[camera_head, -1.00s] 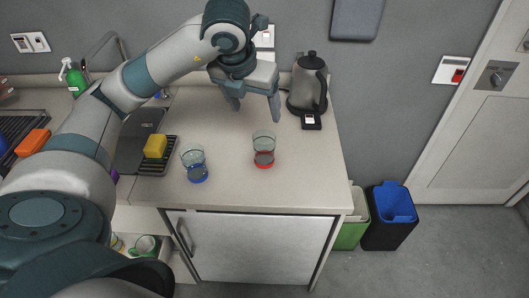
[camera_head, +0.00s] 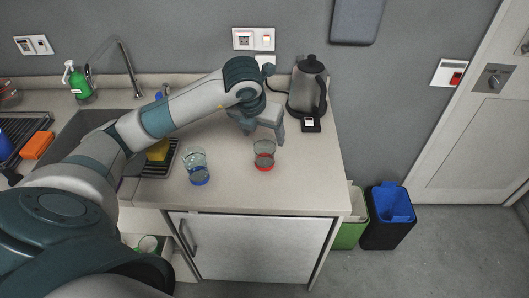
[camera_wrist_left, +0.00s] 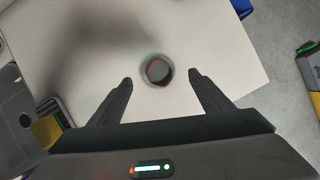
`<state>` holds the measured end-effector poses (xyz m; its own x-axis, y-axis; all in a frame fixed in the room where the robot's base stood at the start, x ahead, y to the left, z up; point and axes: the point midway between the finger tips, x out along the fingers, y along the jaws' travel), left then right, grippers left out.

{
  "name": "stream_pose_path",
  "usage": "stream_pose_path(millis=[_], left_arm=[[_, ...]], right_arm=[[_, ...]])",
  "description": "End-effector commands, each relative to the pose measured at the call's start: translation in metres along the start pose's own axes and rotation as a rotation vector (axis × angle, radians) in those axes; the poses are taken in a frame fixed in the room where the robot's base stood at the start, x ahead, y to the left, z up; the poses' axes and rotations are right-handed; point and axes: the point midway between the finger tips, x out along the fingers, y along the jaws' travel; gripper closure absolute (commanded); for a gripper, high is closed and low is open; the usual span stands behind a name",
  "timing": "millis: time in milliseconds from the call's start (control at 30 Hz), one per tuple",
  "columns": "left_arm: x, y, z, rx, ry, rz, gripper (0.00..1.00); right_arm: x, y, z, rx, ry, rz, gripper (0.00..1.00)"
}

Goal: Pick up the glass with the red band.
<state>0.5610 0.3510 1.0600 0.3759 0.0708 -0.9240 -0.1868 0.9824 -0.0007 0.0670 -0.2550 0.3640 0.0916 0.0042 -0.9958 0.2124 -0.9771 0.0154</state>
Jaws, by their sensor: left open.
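The glass with the red band (camera_head: 264,156) stands upright on the counter (camera_head: 300,180), right of the glass with the blue band (camera_head: 196,168). My left gripper (camera_head: 264,138) is open and empty, just above and behind the red-banded glass in the head view. In the left wrist view the round rim of a glass (camera_wrist_left: 156,70) lies ahead of and between the two open fingers (camera_wrist_left: 160,98); a reddish trace shows inside it. The fingers do not appear to touch it. My right gripper is not in view.
A kettle (camera_head: 306,88) stands at the back right, with a small dark device with a white screen (camera_head: 310,124) in front of it. A yellow sponge (camera_head: 158,151) is on a dark rack at the left. The counter's front right is clear.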

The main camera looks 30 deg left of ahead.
Motion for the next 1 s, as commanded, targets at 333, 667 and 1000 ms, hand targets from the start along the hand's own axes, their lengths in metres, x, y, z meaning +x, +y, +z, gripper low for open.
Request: stream_pose_path(millis=[333,667,1000], left_arm=[[0.013,0.000,0.000,0.001,-0.001,0.000,0.28],[0.018,0.002,0.001,-0.001,0.003,0.002,0.28],[0.054,0.005,0.003,-0.001,0.003,0.000,0.28]], right_arm=[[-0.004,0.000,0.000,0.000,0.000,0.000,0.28],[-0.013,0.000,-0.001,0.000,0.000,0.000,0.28],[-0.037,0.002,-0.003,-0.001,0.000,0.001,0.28]])
